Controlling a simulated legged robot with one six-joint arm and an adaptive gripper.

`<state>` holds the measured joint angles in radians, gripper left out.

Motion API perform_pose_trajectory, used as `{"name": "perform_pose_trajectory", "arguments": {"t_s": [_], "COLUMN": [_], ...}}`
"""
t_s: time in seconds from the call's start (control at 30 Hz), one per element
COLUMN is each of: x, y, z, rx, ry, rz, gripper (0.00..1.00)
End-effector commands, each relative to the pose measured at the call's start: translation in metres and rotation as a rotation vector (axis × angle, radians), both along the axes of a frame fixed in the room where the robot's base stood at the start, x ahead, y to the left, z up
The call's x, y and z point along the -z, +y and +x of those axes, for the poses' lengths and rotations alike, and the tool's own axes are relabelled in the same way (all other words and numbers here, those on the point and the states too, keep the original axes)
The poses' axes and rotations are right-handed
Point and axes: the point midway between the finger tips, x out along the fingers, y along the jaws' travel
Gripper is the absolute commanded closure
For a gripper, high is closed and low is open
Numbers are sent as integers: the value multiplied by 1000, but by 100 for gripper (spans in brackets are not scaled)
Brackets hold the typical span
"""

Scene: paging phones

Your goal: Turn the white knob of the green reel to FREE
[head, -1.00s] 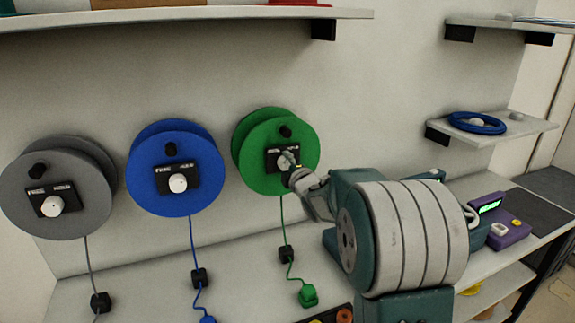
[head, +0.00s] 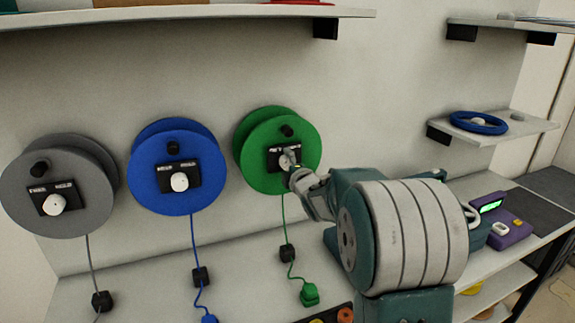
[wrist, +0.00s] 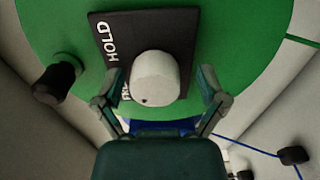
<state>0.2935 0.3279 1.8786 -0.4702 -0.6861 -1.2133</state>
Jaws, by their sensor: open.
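The green reel (head: 254,165) hangs on the wall at the right end of a row of three. It fills the top of the wrist view (wrist: 230,20). Its white knob (wrist: 155,78) sits on a black plate (wrist: 120,28) that reads HOLD, with a second word partly hidden by a finger. A small dark dot marks the knob's rim near the plate's lower edge. My gripper (wrist: 163,88) is open, with one finger on each side of the knob and gaps showing. In the head view my gripper (head: 290,160) is at the reel's plate and hides much of the knob.
A blue reel (head: 205,150) and a grey reel (head: 85,205) hang to the left. Cords run down to plugs, including a green plug (head: 309,294). A black crank handle (wrist: 58,82) sticks out of the green reel. A shelf (head: 200,13) is above.

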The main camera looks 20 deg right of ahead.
Motion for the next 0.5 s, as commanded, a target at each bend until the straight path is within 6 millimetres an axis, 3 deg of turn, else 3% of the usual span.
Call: {"name": "perform_pose_trajectory", "arguments": {"t_s": [0.27,0.5], "x": [-2,-2], "y": [-1,0], "z": [-10,-57], "rx": [1,3], "ry": [-4,-3], "rz": [0,0], "gripper": [8,8]}}
